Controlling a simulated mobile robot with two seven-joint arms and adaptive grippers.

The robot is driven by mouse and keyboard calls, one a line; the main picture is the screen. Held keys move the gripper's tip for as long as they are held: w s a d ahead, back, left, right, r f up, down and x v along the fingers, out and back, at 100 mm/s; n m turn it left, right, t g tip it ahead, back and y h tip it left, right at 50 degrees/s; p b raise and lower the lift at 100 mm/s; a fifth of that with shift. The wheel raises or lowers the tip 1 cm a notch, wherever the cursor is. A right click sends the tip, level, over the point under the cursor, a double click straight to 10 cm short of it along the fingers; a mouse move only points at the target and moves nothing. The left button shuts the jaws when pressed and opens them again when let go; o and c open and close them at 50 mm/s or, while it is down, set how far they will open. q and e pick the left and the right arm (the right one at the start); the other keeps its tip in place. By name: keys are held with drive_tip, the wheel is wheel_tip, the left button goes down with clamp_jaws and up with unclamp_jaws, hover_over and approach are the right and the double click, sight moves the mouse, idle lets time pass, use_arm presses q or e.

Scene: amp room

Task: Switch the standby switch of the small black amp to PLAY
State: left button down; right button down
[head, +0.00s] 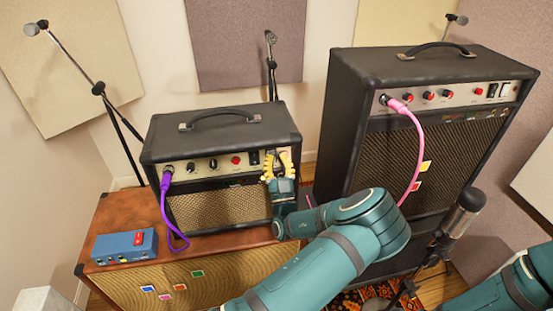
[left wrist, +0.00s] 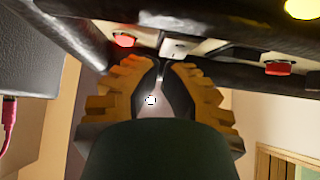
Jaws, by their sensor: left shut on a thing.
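The small black amp (head: 222,130) stands upright on a brown cabinet, with a purple cable plugged into its panel's left end. My left gripper (head: 277,165), with yellow fingers, is at the right end of its control panel. In the left wrist view the fingertips (left wrist: 160,68) come together at the panel, by a light switch plate (left wrist: 178,47). The gripper is shut on the standby switch there. The fingers hide most of the switch, so its position and labels cannot be read. My right gripper is out of view; part of that arm shows at bottom right.
The tall black amp (head: 350,85), with a pink cable (head: 410,135), stands close to the right of my left gripper. A blue pedal (head: 124,246) lies on the brown cabinet (head: 112,212). A microphone (head: 463,210) stands at the right front.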

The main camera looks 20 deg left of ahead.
use_arm(q)
drive_tip(key=shift+w+a+r+g+h+p, duration=0.35)
drive_tip(key=shift+r+g+h+p, duration=0.15)
drive_tip(key=shift+g+p, duration=0.2)
drive_tip(key=shift+r+g+p, duration=0.1)
drive_tip(key=shift+g+p, duration=0.2)
drive_tip(key=shift+h, duration=0.3)
drive_tip(key=shift+w, duration=0.1)
drive_tip(key=v, duration=0.8)
drive_tip(key=shift+f+g, duration=0.25)
drive_tip(key=shift+g, duration=0.05)
